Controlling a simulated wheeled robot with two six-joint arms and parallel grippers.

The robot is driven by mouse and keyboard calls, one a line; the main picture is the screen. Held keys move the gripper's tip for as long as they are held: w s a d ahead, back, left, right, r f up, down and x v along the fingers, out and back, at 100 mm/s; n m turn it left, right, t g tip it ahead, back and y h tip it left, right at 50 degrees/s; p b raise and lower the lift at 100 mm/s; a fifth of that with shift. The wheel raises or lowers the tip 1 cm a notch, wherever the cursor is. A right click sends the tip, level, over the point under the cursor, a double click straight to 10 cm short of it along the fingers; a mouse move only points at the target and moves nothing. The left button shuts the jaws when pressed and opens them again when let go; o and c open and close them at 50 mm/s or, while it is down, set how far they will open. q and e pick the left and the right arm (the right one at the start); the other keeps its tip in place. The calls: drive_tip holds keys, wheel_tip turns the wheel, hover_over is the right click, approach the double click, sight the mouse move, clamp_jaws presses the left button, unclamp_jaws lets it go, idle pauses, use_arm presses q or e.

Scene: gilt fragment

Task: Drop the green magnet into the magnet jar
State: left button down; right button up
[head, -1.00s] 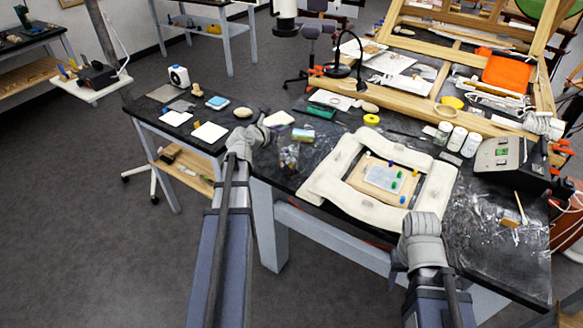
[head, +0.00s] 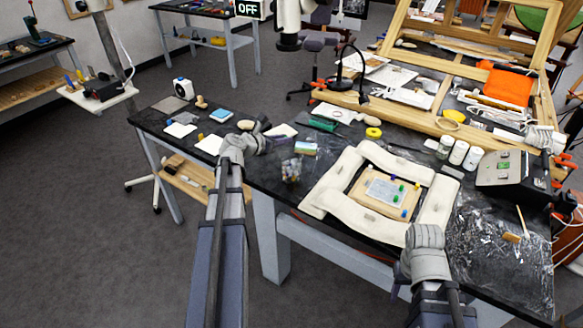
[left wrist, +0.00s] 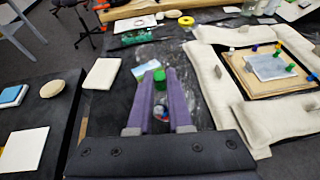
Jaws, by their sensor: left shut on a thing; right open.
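My left gripper (left wrist: 159,85) is shut on the green magnet (left wrist: 159,75), which shows between the tips of its purple fingers in the left wrist view. In the head view my left gripper (head: 264,142) is over the table's left part, and the magnet in it cannot be made out. The magnet jar (head: 291,170), clear with small coloured pieces inside, stands to the right of and nearer than that gripper. In the left wrist view the jar (left wrist: 161,118) shows partly between the fingers. My right gripper (head: 424,245) is open and empty by the table's front edge; its fingers are mostly hidden.
A white padded frame (head: 335,186) surrounds a wooden board (head: 366,199) with a grey sheet and several coloured magnets. Behind the jar lie a small picture card (head: 306,148) and a green tool (head: 325,122). White jars (head: 458,152) and a grey box (head: 500,168) stand right.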

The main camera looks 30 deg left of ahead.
sight(283, 152)
use_arm(q)
wheel_tip(283, 152, down, 6)
drive_tip(key=b, duration=0.5)
drive_tip(key=shift+r, duration=0.15)
drive_tip(key=shift+r, duration=0.1)
drive_tip(key=c, duration=0.8)
unclamp_jaws()
drive_tip(key=shift+o, duration=0.2)
drive_tip(key=p+v, duration=0.2)
drive_tip(key=v, duration=0.5)
drive_tip(key=shift+s+r+p, duration=0.15)
drive_tip(key=shift+s+p, duration=0.2)
drive_tip(key=shift+p, duration=0.05)
drive_tip(key=shift+a, duration=0.1)
